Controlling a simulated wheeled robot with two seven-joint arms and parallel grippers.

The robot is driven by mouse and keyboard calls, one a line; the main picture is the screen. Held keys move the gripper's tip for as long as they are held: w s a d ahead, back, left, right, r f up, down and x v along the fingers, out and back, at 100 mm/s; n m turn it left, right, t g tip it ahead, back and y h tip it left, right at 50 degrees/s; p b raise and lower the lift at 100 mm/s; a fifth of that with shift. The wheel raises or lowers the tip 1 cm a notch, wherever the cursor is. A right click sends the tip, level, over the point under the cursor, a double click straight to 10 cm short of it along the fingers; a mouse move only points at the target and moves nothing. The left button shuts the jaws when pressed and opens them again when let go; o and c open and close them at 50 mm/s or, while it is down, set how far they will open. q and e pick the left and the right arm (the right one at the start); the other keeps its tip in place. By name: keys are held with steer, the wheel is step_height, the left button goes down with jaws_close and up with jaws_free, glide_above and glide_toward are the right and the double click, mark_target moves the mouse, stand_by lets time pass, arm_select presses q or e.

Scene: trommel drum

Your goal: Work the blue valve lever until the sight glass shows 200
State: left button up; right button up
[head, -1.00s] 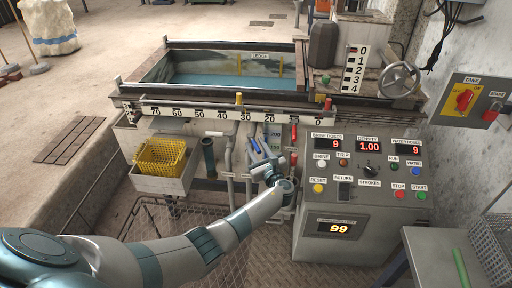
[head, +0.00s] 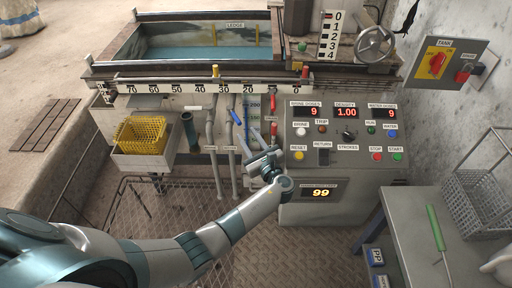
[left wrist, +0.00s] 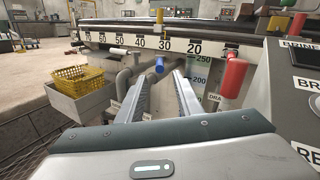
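The blue valve lever (head: 236,117) stands on a grey pipe below the numbered scale; it also shows in the left wrist view (left wrist: 159,65). My left gripper (head: 261,136) is in front of the pipes, below and right of the lever. In the left wrist view its two fingers (left wrist: 162,80) are spread apart with nothing between them, and the lever shows beyond the tips, apart from them. The sight glass marks (head: 254,105) are right of the lever; 250 and 200 are readable in the left wrist view (left wrist: 199,78). I cannot tell the liquid level. My right gripper is out of view.
A red lever (head: 274,130) is close right of the sight glass. The control panel (head: 335,171) stands to the right. A yellow basket (head: 140,135) sits in a grey box at left. A side table (head: 405,215) is at front right.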

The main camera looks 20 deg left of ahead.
arm_select(q)
steer(key=v, duration=0.6)
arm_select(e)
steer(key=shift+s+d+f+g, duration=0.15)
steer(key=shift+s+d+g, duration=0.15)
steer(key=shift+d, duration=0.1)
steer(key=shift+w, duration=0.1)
